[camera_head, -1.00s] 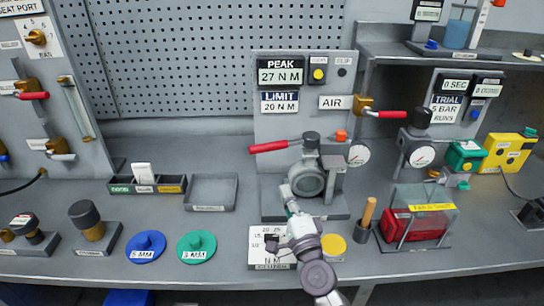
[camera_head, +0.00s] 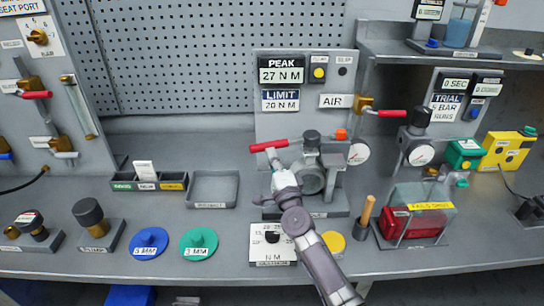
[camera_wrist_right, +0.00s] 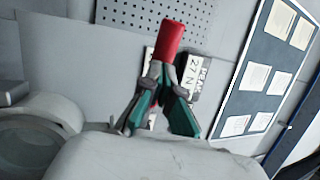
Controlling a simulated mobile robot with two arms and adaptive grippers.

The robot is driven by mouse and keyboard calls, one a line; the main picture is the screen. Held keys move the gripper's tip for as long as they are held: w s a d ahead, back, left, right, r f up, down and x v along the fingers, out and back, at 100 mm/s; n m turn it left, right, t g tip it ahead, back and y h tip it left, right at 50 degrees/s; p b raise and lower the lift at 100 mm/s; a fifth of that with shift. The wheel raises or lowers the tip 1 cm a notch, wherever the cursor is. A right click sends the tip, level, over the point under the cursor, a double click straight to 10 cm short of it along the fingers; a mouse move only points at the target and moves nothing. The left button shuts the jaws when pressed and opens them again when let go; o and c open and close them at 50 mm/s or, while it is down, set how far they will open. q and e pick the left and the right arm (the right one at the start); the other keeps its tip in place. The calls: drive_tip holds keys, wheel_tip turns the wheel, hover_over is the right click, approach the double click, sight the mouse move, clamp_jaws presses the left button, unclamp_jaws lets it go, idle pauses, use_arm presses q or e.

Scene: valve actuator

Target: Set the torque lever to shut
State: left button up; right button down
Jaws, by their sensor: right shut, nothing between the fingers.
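The red-handled torque lever (camera_head: 268,146) sticks out to the left from the grey torque unit (camera_head: 313,175), below the PEAK and LIMIT displays. Its red grip also shows in the right wrist view (camera_wrist_right: 172,38), beyond the fingers. My right gripper (camera_head: 271,156) is shut and empty, with its tips just below the lever's grip in the head view. In the right wrist view its green fingers (camera_wrist_right: 165,86) point toward the lever; I cannot tell whether they touch it. My left gripper is not in view.
The PEAK display (camera_head: 282,70) reads 27 N M. A red air lever (camera_head: 390,114) and a gauge (camera_head: 358,152) are to the right. A wooden-handled tool (camera_head: 367,212) and a red box under a clear cover (camera_head: 412,221) stand at the right front. An empty tray (camera_head: 212,205) lies left.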

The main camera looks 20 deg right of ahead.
drive_tip(key=w+h, duration=0.1)
drive_tip(key=w+m+h, duration=0.1)
drive_tip(key=w+h, duration=0.1)
drive_tip(key=shift+a+m+b, duration=0.2)
drive_tip(key=shift+m+b, duration=0.1)
drive_tip(key=shift+w+r, duration=0.1)
drive_tip(key=shift+w, duration=0.2)
drive_tip(key=shift+a, duration=0.1)
